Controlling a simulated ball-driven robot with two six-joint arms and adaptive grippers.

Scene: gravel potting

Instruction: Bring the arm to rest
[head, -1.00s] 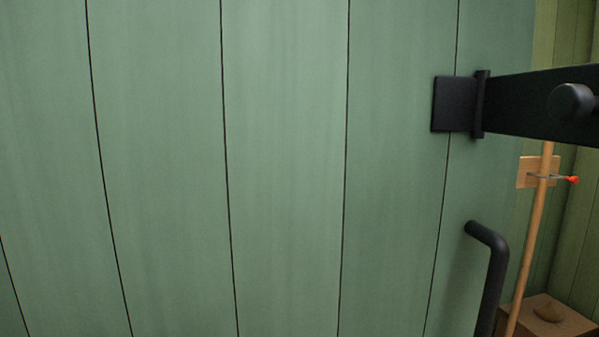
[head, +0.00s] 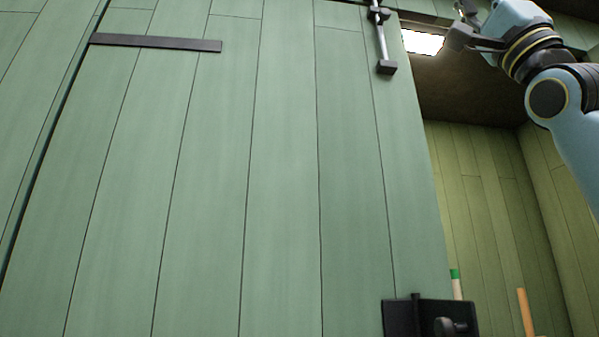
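My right arm comes in from the upper right, and its gripper (head: 463,25) is near the top edge of the picture. Its two dark fingers look spread apart, with nothing seen between them. It is to the right of a dark vertical bolt (head: 383,40) on the green plank door (head: 280,180), with a gap between them. My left gripper is out of view.
The door fills most of the view, with a dark hinge strap (head: 155,43) at upper left and a black latch plate (head: 401,318) low down. Right of its edge shows a plank-walled space (head: 490,190) with a bright ceiling lamp (head: 423,41) and pole tops (head: 525,312).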

